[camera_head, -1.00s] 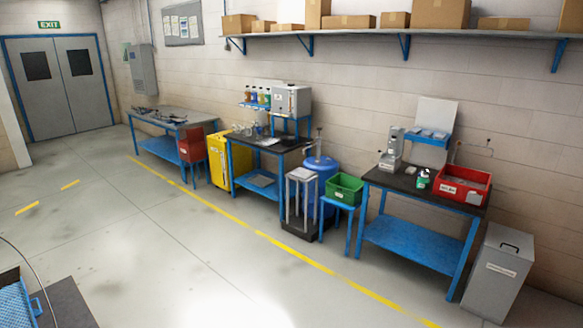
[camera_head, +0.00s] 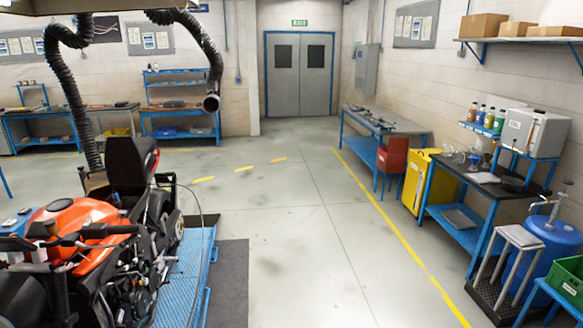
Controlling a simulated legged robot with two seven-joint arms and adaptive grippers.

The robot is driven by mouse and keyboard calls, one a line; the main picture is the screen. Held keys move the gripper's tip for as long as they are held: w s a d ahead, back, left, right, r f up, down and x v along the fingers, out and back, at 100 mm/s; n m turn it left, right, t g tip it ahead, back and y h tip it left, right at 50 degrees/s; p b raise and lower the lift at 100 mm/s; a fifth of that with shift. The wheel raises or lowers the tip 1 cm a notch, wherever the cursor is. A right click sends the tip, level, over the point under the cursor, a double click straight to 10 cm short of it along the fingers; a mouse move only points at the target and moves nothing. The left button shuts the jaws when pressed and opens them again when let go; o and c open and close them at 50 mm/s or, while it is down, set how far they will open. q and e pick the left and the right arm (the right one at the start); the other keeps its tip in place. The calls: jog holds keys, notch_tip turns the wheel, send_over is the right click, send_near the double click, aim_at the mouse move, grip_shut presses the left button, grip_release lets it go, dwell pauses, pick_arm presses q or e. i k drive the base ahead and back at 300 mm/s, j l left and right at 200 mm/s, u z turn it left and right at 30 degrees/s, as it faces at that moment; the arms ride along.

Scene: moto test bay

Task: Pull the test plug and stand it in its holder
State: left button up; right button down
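An orange and black motorcycle (camera_head: 85,225) stands on a blue lift platform (camera_head: 180,285) at the left. A thin dark cable (camera_head: 196,200) arcs near its rear. I cannot make out the test plug or its holder at this distance. Neither of my grippers is in view.
A black exhaust hose (camera_head: 75,90) hangs over the motorcycle. Benches line the right wall, with a yellow cabinet (camera_head: 415,183), a red bin (camera_head: 394,156), a blue drum (camera_head: 548,245) and a green crate (camera_head: 570,280). The middle floor (camera_head: 305,240) is clear up to the double doors (camera_head: 299,75).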

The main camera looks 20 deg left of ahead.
aim_at(115, 196)
jog(key=i+j+u, duration=0.15)
jog(key=i+u, duration=0.2)
jog(key=i, duration=0.6)
jog(key=i+l+u, duration=0.1)
jog(key=i+u, duration=0.25)
jog(key=i, duration=0.55)
jog(key=i+l+u, duration=0.1)
jog(key=i+u, duration=0.2)
jog(key=i, duration=0.25)
jog(key=i+l+u, duration=0.25)
jog(key=i, duration=0.25)
jog(key=i+l+u, duration=0.3)
jog(key=i, duration=0.2)
jog(key=i+l+u, duration=0.3)
jog(key=i, duration=0.2)
jog(key=i+l+u, duration=0.4)
jog(key=l, duration=0.25)
jog(key=i+l+u, duration=0.15)
jog(key=l, duration=0.2)
jog(key=i+l+u, duration=0.2)
jog(key=l, duration=0.15)
jog(key=l+u, duration=0.2)
jog(key=l, duration=0.2)
